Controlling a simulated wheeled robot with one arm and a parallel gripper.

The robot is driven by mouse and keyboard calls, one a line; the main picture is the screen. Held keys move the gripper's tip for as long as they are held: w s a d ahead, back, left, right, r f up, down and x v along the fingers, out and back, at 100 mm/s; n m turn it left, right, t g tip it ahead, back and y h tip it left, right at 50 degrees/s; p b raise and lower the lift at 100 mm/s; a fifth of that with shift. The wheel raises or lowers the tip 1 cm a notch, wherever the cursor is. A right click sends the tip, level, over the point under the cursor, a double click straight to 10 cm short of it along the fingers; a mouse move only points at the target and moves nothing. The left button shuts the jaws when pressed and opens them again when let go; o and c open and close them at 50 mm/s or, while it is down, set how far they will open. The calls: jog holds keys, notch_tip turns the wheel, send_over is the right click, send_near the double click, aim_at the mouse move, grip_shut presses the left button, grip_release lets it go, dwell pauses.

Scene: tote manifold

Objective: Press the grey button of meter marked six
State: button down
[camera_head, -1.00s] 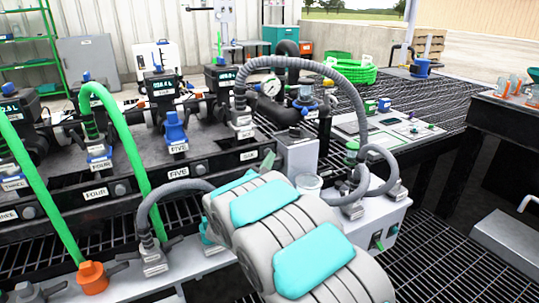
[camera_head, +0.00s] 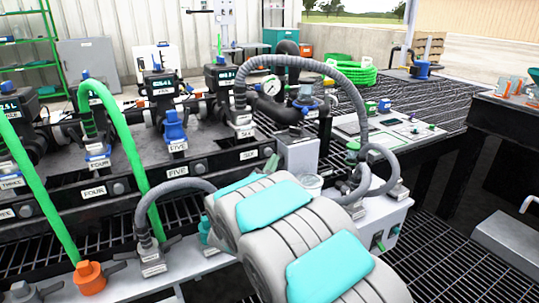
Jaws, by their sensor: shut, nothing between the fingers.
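The meter marked six (camera_head: 221,77) is a black unit with a small lit display, at the back of the dark manifold. A white SIX plate (camera_head: 249,155) is on the manifold's front rail, and a round grey button (camera_head: 268,152) sits just right of it. Another SIX tag (camera_head: 245,133) hangs above the plate. My arm, grey with teal pads, fills the lower middle, in front of and below that rail. My gripper does not show clearly, so its distance from the button cannot be told.
A FIVE plate (camera_head: 177,171) and a FOUR plate (camera_head: 94,192) have similar grey buttons beside them. A grey corrugated hose (camera_head: 345,85) arches right of meter six. Green hoses (camera_head: 130,150) stand at left. A grey box (camera_head: 298,153) stands close right of the button.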

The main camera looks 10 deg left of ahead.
jog(key=shift+s+d+b, duration=0.6)
jog(key=shift+s+d, duration=0.05)
jog(key=shift+s, duration=0.35)
jog(key=shift+s+d+b, duration=0.6)
jog(key=shift+s+d, duration=0.05)
jog(key=shift+s, duration=0.3)
jog(key=s+d+f+n+g+y, duration=0.1)
jog(key=s+d+g, duration=0.5)
jog(key=s, duration=1)
jog(key=s+d+f+n+g+y+p, duration=0.1)
jog(key=s+d+f+n+g, duration=0.3)
jog(key=s, duration=1.3)
jog(key=s+d+f+n+g+y+p, duration=0.1)
jog(key=s+d+f+n+g, duration=0.2)
jog(key=s+d+g, duration=0.7)
jog(key=s+n+g, duration=0.1)
jog(key=s, duration=0.5)
jog(key=shift+s+d+n+y, duration=0.15)
jog(key=shift+s+n+y, duration=0.15)
jog(key=shift+y, duration=0.1)
